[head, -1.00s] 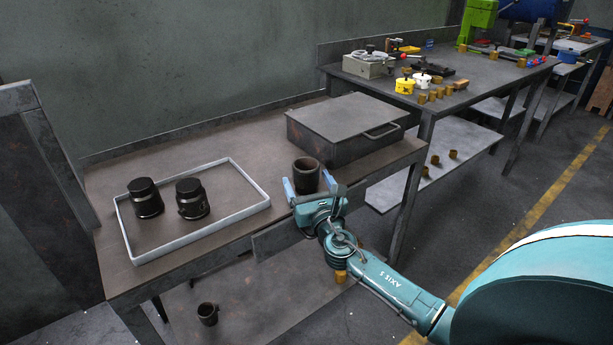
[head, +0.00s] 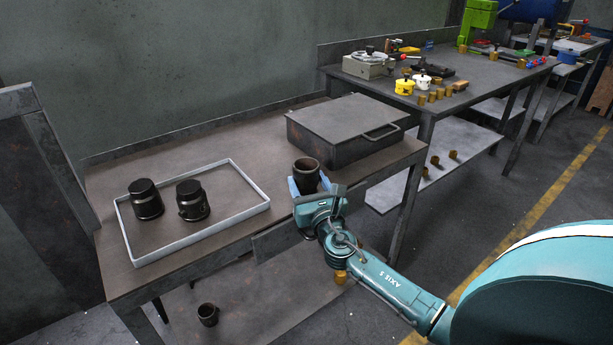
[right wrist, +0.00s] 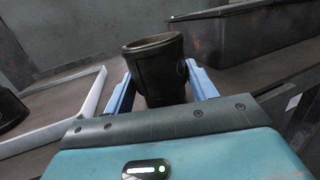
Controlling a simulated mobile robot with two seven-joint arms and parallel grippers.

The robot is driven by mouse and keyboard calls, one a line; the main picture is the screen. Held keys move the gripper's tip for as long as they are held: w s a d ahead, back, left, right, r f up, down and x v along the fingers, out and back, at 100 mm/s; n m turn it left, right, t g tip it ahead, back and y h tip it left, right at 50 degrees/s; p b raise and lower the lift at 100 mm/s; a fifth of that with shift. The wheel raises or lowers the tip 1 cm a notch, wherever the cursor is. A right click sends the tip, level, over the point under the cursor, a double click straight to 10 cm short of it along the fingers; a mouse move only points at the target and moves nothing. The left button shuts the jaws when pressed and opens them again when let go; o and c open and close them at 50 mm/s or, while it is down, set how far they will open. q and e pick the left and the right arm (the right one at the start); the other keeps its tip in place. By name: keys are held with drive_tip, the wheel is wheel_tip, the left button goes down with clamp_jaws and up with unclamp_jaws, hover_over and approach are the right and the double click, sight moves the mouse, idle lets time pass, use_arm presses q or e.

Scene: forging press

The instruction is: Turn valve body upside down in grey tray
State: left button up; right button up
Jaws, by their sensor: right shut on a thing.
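A dark valve body (head: 306,170) with its open round mouth facing up is between the blue fingers of my right gripper (head: 307,186), at the front right of the table. In the right wrist view the valve body (right wrist: 155,70) stands between the two fingers (right wrist: 160,88), shut on it. Whether its base touches the table is hidden. The grey tray (head: 245,208), a low light-rimmed frame, lies to the left. Two more dark valve bodies, a left one (head: 146,199) and a right one (head: 192,200), stand in it with narrower capped ends up. My left gripper is not in view.
A closed dark metal box with a handle (head: 345,128) sits right behind the gripper. The right and front parts of the tray are bare. Another dark cup-shaped part (head: 208,314) stands on the lower shelf. A second table (head: 440,105) with small parts is farther right.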

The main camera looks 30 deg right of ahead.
sight(311, 175)
wheel_tip(311, 175, up, 2)
drive_tip(key=shift+r+p, duration=0.1)
drive_tip(key=shift+p, duration=0.6)
drive_tip(key=shift+r+p, duration=0.65)
wheel_tip(311, 175, up, 3)
drive_tip(key=shift+f+p, duration=0.2)
drive_tip(key=shift+p, duration=1.05)
drive_tip(key=shift+r+p, duration=0.8)
drive_tip(key=shift+p, duration=0.05)
use_arm(q)
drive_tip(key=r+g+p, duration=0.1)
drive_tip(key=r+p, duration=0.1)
drive_tip(key=p, duration=0.2)
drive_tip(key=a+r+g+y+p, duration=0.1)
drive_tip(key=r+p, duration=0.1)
drive_tip(key=p, duration=0.2)
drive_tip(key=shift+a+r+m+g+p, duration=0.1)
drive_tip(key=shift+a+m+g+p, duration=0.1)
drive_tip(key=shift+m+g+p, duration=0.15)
use_arm(e)
wheel_tip(311, 175, up, 9)
